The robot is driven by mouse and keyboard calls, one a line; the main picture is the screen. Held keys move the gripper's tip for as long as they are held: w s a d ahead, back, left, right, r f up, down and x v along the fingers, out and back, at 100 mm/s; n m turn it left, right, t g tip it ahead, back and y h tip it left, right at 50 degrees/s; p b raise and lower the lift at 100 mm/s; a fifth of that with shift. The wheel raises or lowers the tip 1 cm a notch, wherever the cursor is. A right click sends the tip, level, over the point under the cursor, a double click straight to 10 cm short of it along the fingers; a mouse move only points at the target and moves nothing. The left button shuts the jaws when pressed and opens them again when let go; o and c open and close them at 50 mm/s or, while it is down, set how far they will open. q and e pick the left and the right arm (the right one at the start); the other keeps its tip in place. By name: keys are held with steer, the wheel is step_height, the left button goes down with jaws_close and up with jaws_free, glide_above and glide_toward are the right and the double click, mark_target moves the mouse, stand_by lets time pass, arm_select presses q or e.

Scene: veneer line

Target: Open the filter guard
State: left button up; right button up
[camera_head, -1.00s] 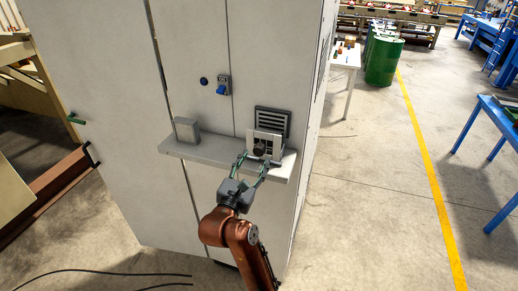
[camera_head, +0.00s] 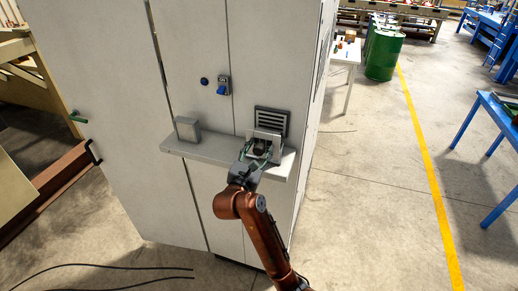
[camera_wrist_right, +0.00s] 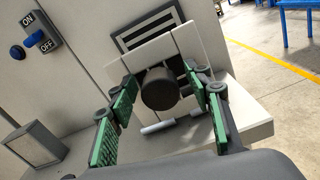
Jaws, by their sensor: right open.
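What looks like the filter guard (camera_head: 275,139) is a pale plate assembly on the ledge, in front of a dark slatted vent. A dark round cylinder, perhaps its knob (camera_head: 260,147), sticks out of it. In the right wrist view the guard (camera_wrist_right: 193,42) shows as pale upright plates behind the dark cylinder (camera_wrist_right: 160,90). A short pale bar (camera_wrist_right: 158,128) lies low beside the cylinder. My right gripper (camera_head: 257,158) is open, its green-padded fingers on either side of the cylinder. I cannot tell whether the pads touch it. My left gripper is not in view.
The grey ledge (camera_head: 215,150) runs along the tall cabinet (camera_head: 115,120). A small grey box (camera_head: 188,129) stands at its left end. A blue ON/OFF switch (camera_head: 223,86) is above. The vent (camera_head: 271,121) is behind the guard.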

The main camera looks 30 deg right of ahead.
jaws_close()
stand_by(0.4)
